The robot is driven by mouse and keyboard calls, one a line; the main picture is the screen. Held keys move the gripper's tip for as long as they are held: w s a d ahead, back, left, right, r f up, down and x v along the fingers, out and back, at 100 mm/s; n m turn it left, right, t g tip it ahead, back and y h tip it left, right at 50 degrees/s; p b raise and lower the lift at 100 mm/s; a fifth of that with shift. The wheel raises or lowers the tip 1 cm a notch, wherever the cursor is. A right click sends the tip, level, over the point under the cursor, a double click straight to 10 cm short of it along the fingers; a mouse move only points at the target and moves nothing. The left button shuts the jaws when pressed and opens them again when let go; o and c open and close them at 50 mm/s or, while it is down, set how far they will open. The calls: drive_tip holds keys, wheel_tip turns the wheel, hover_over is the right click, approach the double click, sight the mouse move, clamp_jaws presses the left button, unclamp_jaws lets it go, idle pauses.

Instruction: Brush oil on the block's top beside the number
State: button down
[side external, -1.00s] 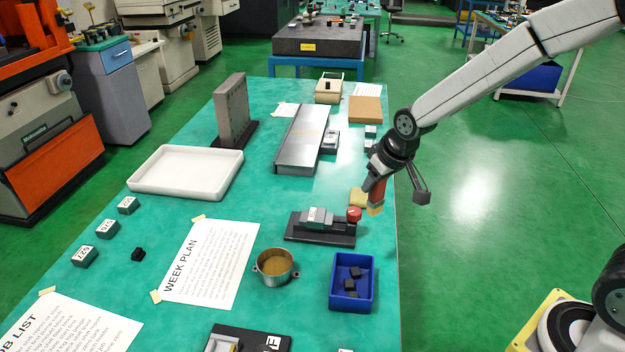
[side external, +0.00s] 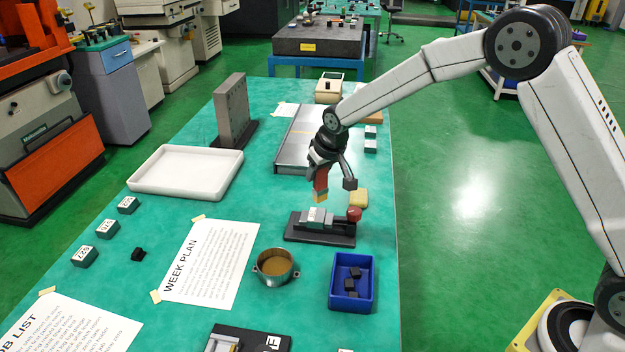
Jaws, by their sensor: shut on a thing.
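My gripper (side external: 322,172) is shut on a brush (side external: 321,183) with a red handle and a yellow bristle end pointing down. The bristles are just above, and in this view overlap the back of, a grey block (side external: 316,217) held in a small dark vise (side external: 320,238) with a red knob. Whether they touch the block I cannot tell. The number on its top is too small to read. A round metal pot (side external: 275,268) with a brownish inside stands in front of the vise.
A yellow pad (side external: 358,199) lies behind the vise's red knob. A blue bin (side external: 352,285) with dark pieces is at front right. A white tray (side external: 160,187), a week plan sheet (side external: 208,265) and several numbered blocks (side external: 108,228) lie to the left. A tall grey plate (side external: 233,108) stands behind.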

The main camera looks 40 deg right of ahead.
sight(317, 198)
drive_tip(key=shift+w+a+f, duration=0.1)
drive_tip(key=shift+w+a, duration=0.05)
drive_tip(key=shift+w, duration=0.1)
drive_tip(key=shift+f, duration=3.55)
drive_tip(key=shift+w+d+f, duration=0.4)
drive_tip(key=shift+d+f, duration=0.05)
drive_tip(key=shift+w+d, duration=1.95)
drive_tip(key=shift+s+a, duration=2.45)
wheel_tip(317, 198, up, 8)
